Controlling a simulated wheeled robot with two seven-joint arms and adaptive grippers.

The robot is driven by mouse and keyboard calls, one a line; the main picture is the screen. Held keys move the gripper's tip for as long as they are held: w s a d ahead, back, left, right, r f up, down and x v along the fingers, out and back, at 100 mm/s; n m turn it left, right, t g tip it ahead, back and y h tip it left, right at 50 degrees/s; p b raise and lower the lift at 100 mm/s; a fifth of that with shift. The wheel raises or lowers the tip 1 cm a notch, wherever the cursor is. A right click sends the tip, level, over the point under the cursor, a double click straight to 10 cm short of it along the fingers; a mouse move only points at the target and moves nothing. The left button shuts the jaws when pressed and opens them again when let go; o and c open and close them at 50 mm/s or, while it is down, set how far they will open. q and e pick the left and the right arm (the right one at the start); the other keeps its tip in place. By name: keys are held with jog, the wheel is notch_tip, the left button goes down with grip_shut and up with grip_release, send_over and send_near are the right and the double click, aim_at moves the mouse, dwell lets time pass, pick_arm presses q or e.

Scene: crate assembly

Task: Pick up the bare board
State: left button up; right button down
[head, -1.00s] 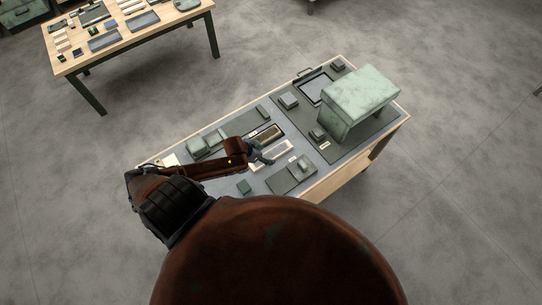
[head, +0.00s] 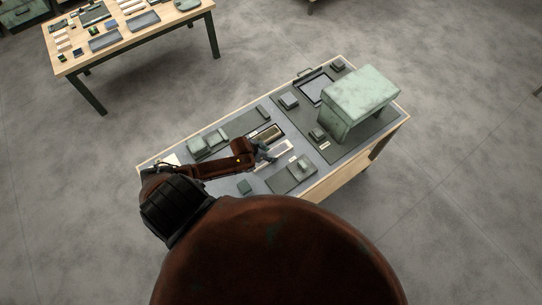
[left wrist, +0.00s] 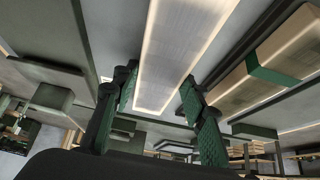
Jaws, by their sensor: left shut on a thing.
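The bare board (head: 278,151) is a long pale piece over the near middle of the workbench. In the left wrist view the bare board (left wrist: 183,50) runs up between the two green-padded fingers, with nothing around it. My left gripper (head: 263,152) is shut on one end of it; it also shows in the left wrist view (left wrist: 158,108). I cannot tell how far the board stands above the bench. My right gripper is not in view.
A second board with a green band (left wrist: 280,62) lies beside it in a dark tray. A pale green box-like cover (head: 362,95) stands at the bench's right. Another table (head: 130,30) is at the back left.

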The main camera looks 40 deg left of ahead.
pick_arm(q)
jog(key=c, duration=0.5)
jog(key=shift+r, duration=0.15)
jog(key=shift+c, duration=0.2)
jog(key=shift+r, duration=0.15)
notch_tip(320, 180, up, 2)
jog(key=w+a+r+b, duration=0.1)
jog(key=a+r+b, duration=0.2)
jog(key=a+r, duration=0.7)
jog(key=a, duration=0.4)
jog(key=shift+w+r, duration=0.25)
jog(key=shift+w, duration=0.1)
